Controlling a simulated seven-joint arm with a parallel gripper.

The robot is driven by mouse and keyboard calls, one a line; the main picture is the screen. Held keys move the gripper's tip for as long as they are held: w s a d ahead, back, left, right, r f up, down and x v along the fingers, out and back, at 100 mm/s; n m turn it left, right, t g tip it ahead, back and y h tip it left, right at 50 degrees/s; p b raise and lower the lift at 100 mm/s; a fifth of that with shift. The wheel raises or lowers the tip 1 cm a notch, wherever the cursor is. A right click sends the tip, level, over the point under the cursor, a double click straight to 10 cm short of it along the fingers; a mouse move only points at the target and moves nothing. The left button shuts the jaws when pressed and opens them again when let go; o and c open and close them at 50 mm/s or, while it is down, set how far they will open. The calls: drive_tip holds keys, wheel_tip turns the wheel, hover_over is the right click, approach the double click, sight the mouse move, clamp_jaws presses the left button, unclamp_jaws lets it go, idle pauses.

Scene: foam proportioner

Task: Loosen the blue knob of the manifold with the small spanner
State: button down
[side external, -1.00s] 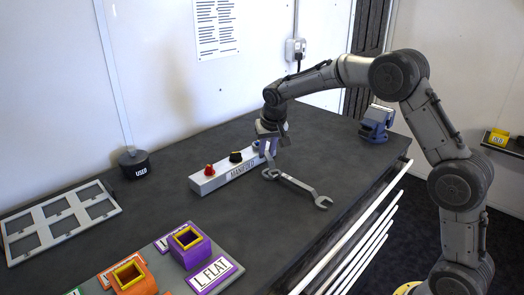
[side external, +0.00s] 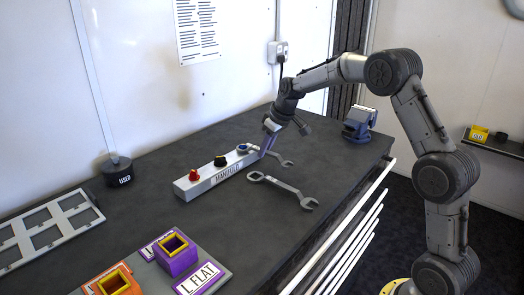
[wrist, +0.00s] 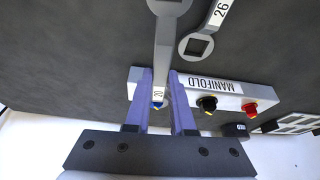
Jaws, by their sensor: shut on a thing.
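The manifold (side external: 215,174) is a pale bar with red, black and blue knobs. The blue knob (side external: 243,147) is at its far right end; in the wrist view the blue knob (wrist: 157,106) is mostly covered. My gripper (side external: 266,152) is low beside that end, tilted. Its purple fingers (wrist: 164,92) are shut on the small spanner (wrist: 163,45), labelled 20. The spanner's far end (side external: 286,162) points right, away from the manifold. Its near end is at the blue knob; whether it fits around the knob is hidden.
A larger spanner (side external: 283,188), labelled 26 (wrist: 219,14), lies on the bench in front. The black knob (side external: 220,161) and red knob (side external: 194,175) stand along the manifold. A blue vise (side external: 359,127) is at the back right. Bare bench lies around the spanners.

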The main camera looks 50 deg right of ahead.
drive_tip(key=shift+w+d+n+y, duration=0.2)
drive_tip(key=shift+d+n+y, duration=0.15)
drive_tip(key=shift+d+n, duration=0.55)
drive_tip(key=shift+w+d+n+y, duration=0.2)
drive_tip(key=shift+d+n+y, duration=0.15)
drive_tip(key=shift+d+n, duration=0.55)
drive_tip(key=shift+s+a+m+h, duration=0.15)
drive_tip(key=shift+a+m, duration=0.15)
drive_tip(key=shift+a, duration=0.2)
drive_tip(key=shift+s+a+m+h, duration=0.15)
drive_tip(key=shift+a+m, duration=0.15)
drive_tip(key=shift+a, duration=0.15)
drive_tip(key=shift+r, duration=3)
